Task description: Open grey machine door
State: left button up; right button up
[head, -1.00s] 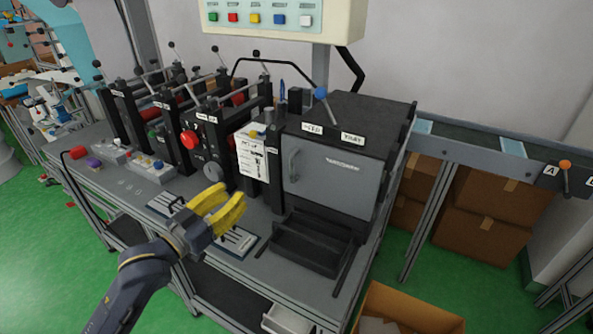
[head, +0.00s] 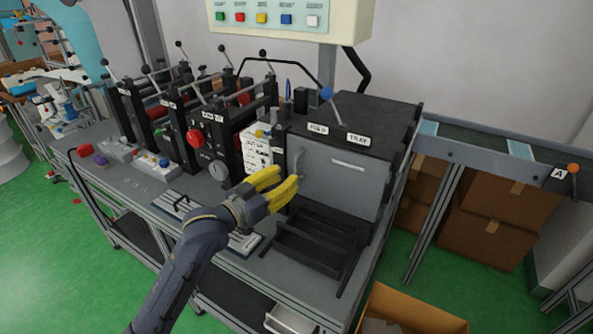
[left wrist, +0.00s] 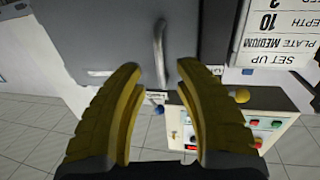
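The grey machine door (head: 345,182) is shut on the front of the black machine (head: 380,120), with a vertical handle (head: 297,163) on its left side. My left gripper (head: 288,182), with yellow fingers, is open in front of the handle. In the left wrist view, the grey door (left wrist: 90,40) fills the top, and the handle (left wrist: 160,50) stands ahead of the gap between the open fingers (left wrist: 158,75). The handle is not between the fingertips. My right gripper is not in view.
A black tray (head: 310,248) sits below the door. A white setup card (head: 257,152) and rollers with levers are to the left. A control panel (head: 290,18) hangs above. A cardboard box (head: 405,310) stands at the lower right.

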aim_at(296, 170)
pick_arm(q)
jog(key=shift+x, duration=2.55)
grip_shut()
